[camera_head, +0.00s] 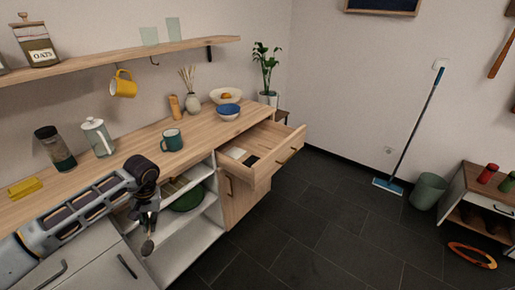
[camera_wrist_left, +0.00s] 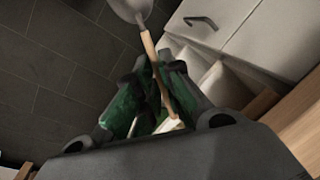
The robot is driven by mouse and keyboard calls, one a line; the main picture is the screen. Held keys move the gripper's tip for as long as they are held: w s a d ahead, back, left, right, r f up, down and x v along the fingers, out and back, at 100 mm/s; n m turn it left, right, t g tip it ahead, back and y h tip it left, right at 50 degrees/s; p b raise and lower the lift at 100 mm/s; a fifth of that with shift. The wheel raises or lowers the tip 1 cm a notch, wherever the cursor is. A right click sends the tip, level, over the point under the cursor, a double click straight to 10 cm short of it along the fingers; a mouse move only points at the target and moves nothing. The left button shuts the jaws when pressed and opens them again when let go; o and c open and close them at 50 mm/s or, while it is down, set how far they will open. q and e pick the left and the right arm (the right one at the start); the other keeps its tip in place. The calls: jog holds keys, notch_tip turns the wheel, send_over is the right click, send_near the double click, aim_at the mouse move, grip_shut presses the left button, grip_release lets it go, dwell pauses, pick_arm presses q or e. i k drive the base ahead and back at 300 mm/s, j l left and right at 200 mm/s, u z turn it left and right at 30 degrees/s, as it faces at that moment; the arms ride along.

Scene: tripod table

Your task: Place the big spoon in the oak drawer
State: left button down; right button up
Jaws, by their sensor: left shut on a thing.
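My left gripper (camera_head: 147,207) hangs in front of the open shelf part of the counter. In the left wrist view, its green-padded fingers (camera_wrist_left: 150,95) are shut on the wooden handle of the big spoon (camera_wrist_left: 149,46). The spoon's grey metal bowl points away from the gripper; in the head view the bowl (camera_head: 147,247) hangs below the fingers. The oak drawer (camera_head: 268,163) is pulled out at the right end of the counter, to the right of my gripper. Light and dark items lie inside it. My right gripper is not in view.
The counter (camera_head: 135,150) carries a dark green mug (camera_head: 172,140), a white press (camera_head: 97,138), a dark jar (camera_head: 55,148) and a blue bowl (camera_head: 228,111). A green bowl (camera_head: 188,199) sits on the shelf beneath. The dark floor (camera_head: 310,220) right of the drawer is clear.

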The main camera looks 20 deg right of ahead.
aim_at(277, 140)
jog(key=i+l+z, duration=0.1)
jog(key=l, duration=0.2)
jog(key=i+l+z, duration=0.1)
jog(key=i+l, duration=0.15)
jog(key=i+l+z, duration=0.2)
jog(key=i, duration=0.2)
jog(key=i+l+z, duration=0.15)
jog(key=i, duration=0.3)
jog(key=i+l+u, duration=0.1)
jog(key=i+l, duration=0.5)
jog(key=l, duration=0.15)
